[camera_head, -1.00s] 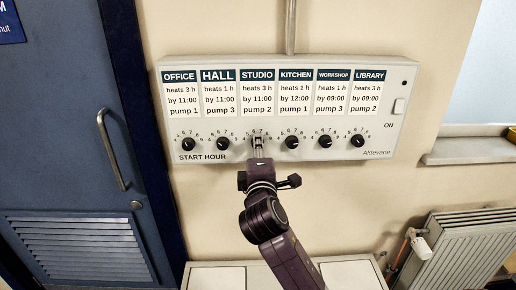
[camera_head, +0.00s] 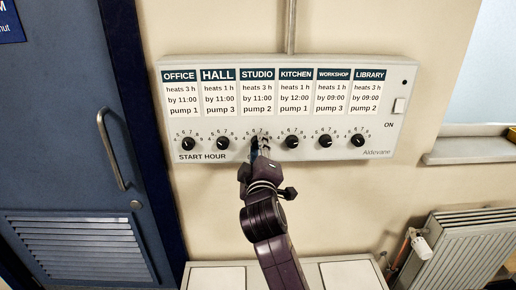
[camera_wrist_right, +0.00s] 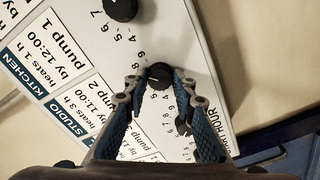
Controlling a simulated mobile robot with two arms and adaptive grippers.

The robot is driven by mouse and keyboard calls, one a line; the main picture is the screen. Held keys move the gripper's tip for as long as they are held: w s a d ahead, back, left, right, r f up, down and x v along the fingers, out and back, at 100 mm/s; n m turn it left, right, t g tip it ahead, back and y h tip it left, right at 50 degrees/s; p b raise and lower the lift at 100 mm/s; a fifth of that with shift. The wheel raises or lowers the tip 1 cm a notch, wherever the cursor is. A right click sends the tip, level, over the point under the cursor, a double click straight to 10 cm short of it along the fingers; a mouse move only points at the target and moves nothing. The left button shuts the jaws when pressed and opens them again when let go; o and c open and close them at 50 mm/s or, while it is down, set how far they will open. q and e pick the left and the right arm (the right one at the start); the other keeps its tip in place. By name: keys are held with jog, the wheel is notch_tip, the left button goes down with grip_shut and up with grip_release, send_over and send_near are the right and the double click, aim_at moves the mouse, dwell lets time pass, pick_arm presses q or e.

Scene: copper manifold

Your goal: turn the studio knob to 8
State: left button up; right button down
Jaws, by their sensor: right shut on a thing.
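The studio knob (camera_wrist_right: 158,76) is a round black knob with a pale pointer line, under the STUDIO column of the white control panel. In the right wrist view it sits between the two fingertips of my right gripper (camera_wrist_right: 158,85), which is shut on it. In the head view my right gripper (camera_head: 260,144) covers most of this knob and part of its scale. I cannot read for certain which number the pointer is at. The STUDIO label (camera_head: 257,75) shows above. My left gripper is in neither view.
The kitchen knob (camera_head: 291,141) is close on the right and the hall knob (camera_head: 223,143) close on the left. The panel (camera_head: 290,66) is fixed to the wall. A blue door (camera_head: 75,130) stands at left and a radiator (camera_head: 455,245) at lower right.

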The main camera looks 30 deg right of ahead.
jog(key=shift+f, duration=0.1)
jog(key=c, duration=1.6)
grip_release()
jog(key=shift+s+a, duration=0.1)
jog(key=v, duration=1.2)
